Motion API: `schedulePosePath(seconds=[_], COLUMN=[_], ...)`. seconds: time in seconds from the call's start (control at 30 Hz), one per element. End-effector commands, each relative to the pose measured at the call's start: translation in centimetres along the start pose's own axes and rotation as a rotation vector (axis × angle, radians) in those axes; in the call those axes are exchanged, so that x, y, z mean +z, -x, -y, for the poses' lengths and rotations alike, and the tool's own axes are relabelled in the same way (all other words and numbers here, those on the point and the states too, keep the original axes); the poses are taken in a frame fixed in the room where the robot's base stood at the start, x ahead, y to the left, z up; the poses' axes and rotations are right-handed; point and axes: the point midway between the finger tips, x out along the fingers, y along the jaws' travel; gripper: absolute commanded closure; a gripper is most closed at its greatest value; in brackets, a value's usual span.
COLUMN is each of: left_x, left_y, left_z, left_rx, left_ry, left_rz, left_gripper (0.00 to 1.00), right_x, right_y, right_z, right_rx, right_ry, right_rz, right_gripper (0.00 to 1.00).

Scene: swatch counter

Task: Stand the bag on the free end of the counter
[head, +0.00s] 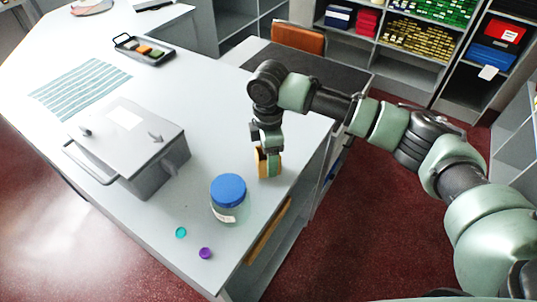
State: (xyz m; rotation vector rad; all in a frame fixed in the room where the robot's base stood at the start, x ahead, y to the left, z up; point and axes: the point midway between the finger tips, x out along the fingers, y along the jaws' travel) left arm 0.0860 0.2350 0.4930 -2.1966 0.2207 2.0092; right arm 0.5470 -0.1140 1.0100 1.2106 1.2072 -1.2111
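A small tan-orange item (259,162), which may be the bag, is upright at the right edge of the pale counter (215,120). My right gripper (270,165) points down at it. One green finger covers the item's middle, and tan shows on both sides. The other finger is hidden, so I cannot see whether the grip is closed. I cannot tell whether the item's base touches the counter. My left gripper is not in view.
A blue-lidded jar (229,200), a teal cap (181,232) and a purple cap (206,253) are at the near end. A grey lidded box (130,150), striped cloth (80,88) and black tray (144,50) stand further left. Bare counter lies between tray and gripper.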

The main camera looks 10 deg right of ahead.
Motion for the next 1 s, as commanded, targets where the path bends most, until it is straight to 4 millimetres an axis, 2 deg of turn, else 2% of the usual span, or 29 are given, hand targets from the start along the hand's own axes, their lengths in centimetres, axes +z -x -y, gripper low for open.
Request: schedulePosePath(seconds=[0.37, 0.47, 0.8, 1.0], left_x=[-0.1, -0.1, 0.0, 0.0], left_y=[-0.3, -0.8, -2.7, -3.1], left_z=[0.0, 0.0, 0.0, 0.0], left_rx=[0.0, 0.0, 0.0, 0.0], left_ry=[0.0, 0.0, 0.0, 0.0], left_rz=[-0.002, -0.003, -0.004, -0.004], left_gripper=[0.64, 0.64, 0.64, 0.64], right_x=[0.0, -0.1, -0.1, -0.1], right_y=[0.6, 1.8, 8.9, 11.5], right_z=[-0.1, -0.1, -0.1, -0.1], right_rx=[0.002, 0.003, 0.004, 0.001], right_ry=[0.0, 0.0, -0.001, 0.0], right_rz=[-0.001, -0.002, -0.001, 0.0], right_gripper=[0.34, 0.34, 0.34, 0.34])
